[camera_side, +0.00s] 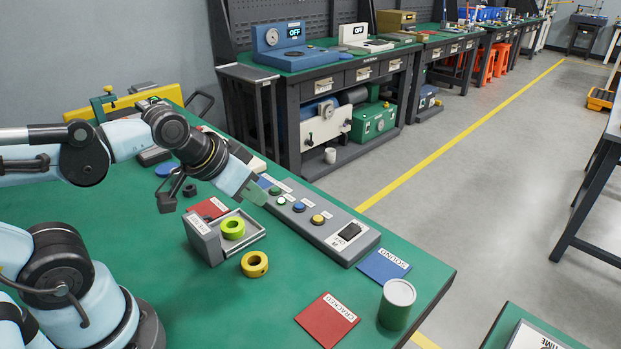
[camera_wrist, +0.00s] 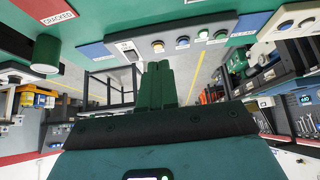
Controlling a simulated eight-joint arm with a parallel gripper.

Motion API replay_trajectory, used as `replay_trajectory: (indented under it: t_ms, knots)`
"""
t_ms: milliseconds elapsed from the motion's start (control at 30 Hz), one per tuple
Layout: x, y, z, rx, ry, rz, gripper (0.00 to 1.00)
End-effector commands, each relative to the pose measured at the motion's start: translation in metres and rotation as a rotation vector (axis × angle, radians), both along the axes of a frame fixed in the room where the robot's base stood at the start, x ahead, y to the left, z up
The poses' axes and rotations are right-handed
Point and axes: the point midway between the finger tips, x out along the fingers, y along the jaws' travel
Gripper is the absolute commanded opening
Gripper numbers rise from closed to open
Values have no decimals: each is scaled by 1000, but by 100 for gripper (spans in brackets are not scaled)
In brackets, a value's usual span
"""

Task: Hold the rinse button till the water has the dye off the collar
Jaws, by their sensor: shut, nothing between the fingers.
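A yellow-green collar (camera_side: 232,228) sits in a small grey tray fixture (camera_side: 205,241) on the green bench. Whether it carries dye or water I cannot tell. A grey control panel (camera_side: 338,250) beside it holds a green button (camera_side: 276,190), a blue button (camera_side: 299,206), an orange button (camera_side: 318,219) and a black rocker switch (camera_side: 350,231). Their labels are too small to read, so I cannot tell which is rinse. My gripper (camera_side: 262,196) is shut and empty by the panel's left end, near the green button; contact is unclear. In the wrist view the shut fingers (camera_wrist: 157,70) show below the panel.
A yellow collar (camera_side: 254,264) lies on the bench in front of the tray. A red CRACKED card (camera_side: 327,320), a blue SOUND card (camera_side: 384,265) and a green can (camera_side: 397,304) are at the right. A dark ring (camera_side: 189,190) is behind the tray.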

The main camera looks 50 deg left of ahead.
Motion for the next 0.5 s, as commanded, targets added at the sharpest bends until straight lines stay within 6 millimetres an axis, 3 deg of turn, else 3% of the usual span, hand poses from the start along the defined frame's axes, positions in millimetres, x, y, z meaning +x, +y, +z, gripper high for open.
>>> replay_trajectory:
  t_ms: [233,500]
  knots:
    - [18,4,5,56,-22,-62,0]
    - [67,19,10,233,-80,-247,0]
